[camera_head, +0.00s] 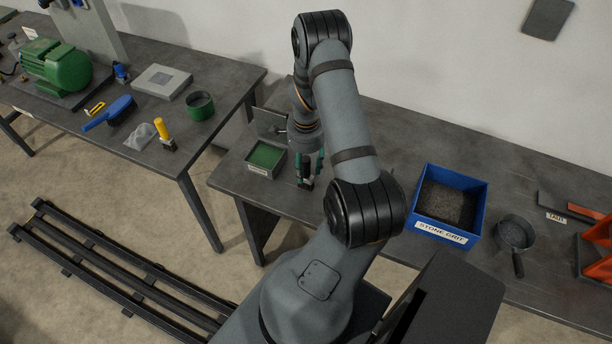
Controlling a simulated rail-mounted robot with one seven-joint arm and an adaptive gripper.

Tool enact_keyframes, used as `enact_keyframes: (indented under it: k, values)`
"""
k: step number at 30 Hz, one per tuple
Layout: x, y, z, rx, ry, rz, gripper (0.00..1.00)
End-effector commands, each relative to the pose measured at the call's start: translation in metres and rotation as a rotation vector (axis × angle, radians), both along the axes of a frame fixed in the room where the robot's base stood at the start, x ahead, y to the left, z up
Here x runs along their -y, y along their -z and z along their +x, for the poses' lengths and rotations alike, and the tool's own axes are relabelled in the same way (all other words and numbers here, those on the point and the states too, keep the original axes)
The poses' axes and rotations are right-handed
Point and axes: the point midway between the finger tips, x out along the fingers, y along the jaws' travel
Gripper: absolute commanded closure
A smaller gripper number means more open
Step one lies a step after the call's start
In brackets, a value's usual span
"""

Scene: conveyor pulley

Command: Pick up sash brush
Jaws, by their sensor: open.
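A short brush-like item with an upright yellow handle (162,128) and a dark lower end stands near the front right of the left bench; it may be the sash brush, but it is too small to be sure. A blue-handled brush (109,113) with dark bristles lies further left on that bench. My gripper (307,181) points down over the left part of the right bench, just right of a small tray with a green inside. It is open, apart from both brushes. A small dark item with a reddish spot shows at its fingertips; I cannot tell what it is.
The left bench (225,95) holds a green motor (57,66), a grey plate (162,81), a green cup (200,105) and a crumpled clear item (141,136). The right bench holds the small labelled tray (281,159), a blue stone grit bin (440,236) and a pan (515,234). A gap separates the benches.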

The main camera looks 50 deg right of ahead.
Motion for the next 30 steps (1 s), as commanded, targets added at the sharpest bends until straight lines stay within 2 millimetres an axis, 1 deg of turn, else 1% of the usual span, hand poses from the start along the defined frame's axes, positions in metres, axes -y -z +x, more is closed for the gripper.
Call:
enact_keyframes:
  k: [4,10,11,30]
  values:
    - [-0.0001,0.007,-0.0003,0.0,0.0,0.0,0.57]
    - [0.0,0.0076,0.0001,0.001,0.0,0.0,0.57]
    - [0.0,0.0076,0.0001,0.001,0.0,0.0,0.58]
    - [-0.0001,0.0072,0.0,0.001,0.0,0.0,0.95]
